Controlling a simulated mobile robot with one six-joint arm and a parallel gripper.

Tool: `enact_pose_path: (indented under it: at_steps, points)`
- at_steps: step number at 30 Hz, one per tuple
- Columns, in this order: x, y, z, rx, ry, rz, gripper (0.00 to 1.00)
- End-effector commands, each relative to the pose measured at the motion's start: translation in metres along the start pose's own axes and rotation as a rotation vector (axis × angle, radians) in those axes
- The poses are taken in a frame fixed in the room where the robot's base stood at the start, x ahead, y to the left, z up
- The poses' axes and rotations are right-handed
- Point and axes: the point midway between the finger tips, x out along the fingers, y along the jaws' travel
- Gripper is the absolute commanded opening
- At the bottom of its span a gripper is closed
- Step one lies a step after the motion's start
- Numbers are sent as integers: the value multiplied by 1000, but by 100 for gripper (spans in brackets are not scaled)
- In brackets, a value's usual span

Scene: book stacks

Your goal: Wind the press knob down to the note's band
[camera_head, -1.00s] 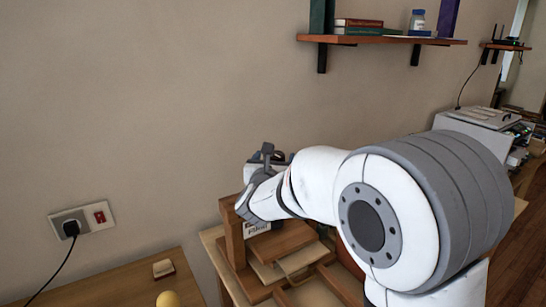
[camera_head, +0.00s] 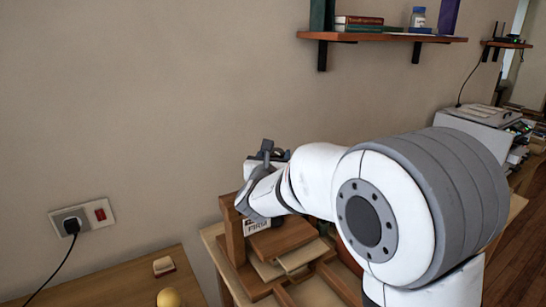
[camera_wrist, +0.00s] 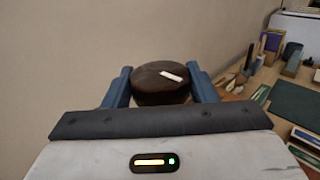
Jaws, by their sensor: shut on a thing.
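The press knob (camera_wrist: 155,88) is dark brown and round, with a white mark on its top right. In the wrist view it sits between the two blue fingers of my gripper (camera_wrist: 160,80), which are shut on it. The wooden press (camera_head: 234,232) stands on a table in the head view, below my wrist. A white note (camera_head: 256,226) with dark lettering, seemingly "FIRM", shows on the press just under my wrist. The knob, my fingertips and the note's band cannot be made out in the head view.
A wall stands close behind the press. A wall shelf (camera_head: 385,38) with books and a jar is above. A lower table (camera_head: 130,285) at left holds a yellow ball (camera_head: 168,298) and a small block (camera_head: 163,266). A printer-like machine (camera_head: 485,120) stands at right.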

Motion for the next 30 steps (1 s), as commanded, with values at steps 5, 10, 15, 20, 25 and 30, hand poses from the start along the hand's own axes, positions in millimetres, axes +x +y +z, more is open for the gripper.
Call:
enact_pose_path:
  at_steps: [5,10,15,20,25,30]
  points:
    - [0,1,-3,-1,-1,-38,29]
    - [0,1,-6,1,-2,-130,29]
    - [0,1,-7,1,-2,-271,29]
    - [0,1,-6,1,-1,-424,29]
    - [1,0,-5,0,-1,-587,29]
    - [1,0,-3,1,-2,-737,29]
